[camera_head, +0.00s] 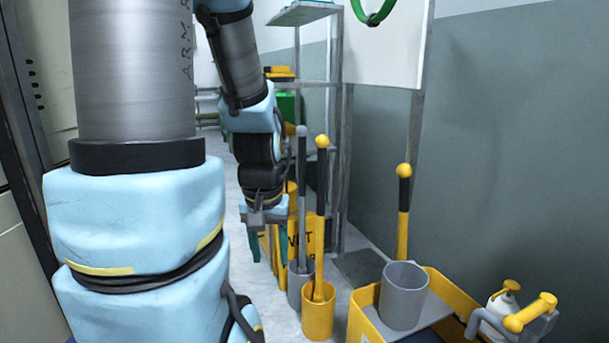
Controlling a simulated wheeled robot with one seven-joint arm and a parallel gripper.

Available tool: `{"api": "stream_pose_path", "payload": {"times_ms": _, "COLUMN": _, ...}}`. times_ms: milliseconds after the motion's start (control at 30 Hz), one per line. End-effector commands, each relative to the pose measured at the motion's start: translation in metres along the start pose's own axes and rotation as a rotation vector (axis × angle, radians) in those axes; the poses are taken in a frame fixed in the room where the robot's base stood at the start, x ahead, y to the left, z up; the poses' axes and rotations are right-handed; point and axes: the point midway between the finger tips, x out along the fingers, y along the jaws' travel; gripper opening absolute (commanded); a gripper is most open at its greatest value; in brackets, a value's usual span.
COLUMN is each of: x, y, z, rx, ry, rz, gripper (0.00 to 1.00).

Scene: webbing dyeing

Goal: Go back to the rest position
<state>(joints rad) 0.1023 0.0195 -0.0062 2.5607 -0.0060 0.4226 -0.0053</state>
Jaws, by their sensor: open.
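My gripper (268,240) hangs at the end of my blue and grey arm, left of the middle of the head view. I cannot tell whether the gripper touches anything. My arm hides much of the left side.
A yellow cart (460,309) with a grey bucket (403,295) on it stands at the lower right, near a white bottle (502,303). A metal shelf rack (335,140) stands behind the tools. A yellow floor sign (312,238) is partly hidden. A grey wall (520,180) bounds the right.

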Motion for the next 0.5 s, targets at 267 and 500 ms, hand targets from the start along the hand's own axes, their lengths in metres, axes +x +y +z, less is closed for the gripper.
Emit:
{"api": "stream_pose_path", "payload": {"times_ms": 267, "x": -0.1, "y": 0.001, "z": -0.014, "rx": 0.001, "ry": 0.0, "rz": 0.0, "gripper": 0.53}}
{"api": "stream_pose_path", "payload": {"times_ms": 500, "x": -0.173, "y": 0.001, "z": -0.025, "rx": 0.002, "ry": 0.0, "rz": 0.0, "gripper": 0.53}}
